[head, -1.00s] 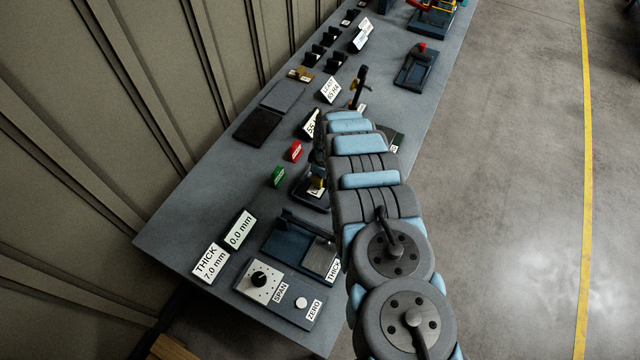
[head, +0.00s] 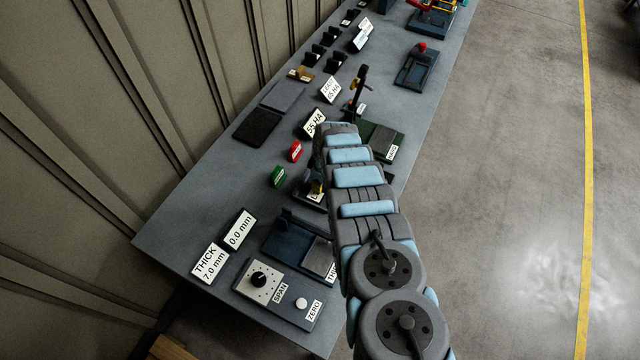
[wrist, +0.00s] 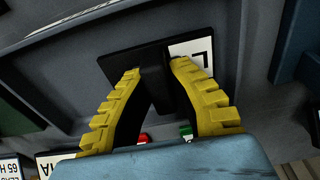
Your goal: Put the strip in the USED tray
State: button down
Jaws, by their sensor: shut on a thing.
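In the wrist view my gripper (wrist: 154,70) has its two yellow fingers closed on a dark piece (wrist: 155,83), which looks like the strip. The piece stands between the fingers, in front of a flat black plate (wrist: 125,62) with a white label partly hidden by the right finger. I cannot tell whether the piece touches the plate. I cannot read a USED label in either view.
A green-and-grey unit (head: 380,142) stands right of my arm. Red (head: 295,151) and green (head: 278,176) blocks, the 55 HA sign (head: 314,122) and a black post (head: 359,85) stand close by. Two flat dark pads (head: 258,127) lie on the left. The thickness gauge (head: 290,245) is nearer.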

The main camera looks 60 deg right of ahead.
jog(key=c, duration=1.2)
grip_release()
jog(key=shift+f, duration=0.1)
jog(key=shift+o, duration=0.2)
jog(key=shift+r+p, duration=0.3)
jog(key=shift+r, duration=0.9)
notch_tip(320, 180, up, 10)
jog(key=s, duration=0.1)
jog(key=shift+s+b, duration=0.2)
jog(key=shift+b, duration=0.25)
jog(key=shift+f, duration=0.15)
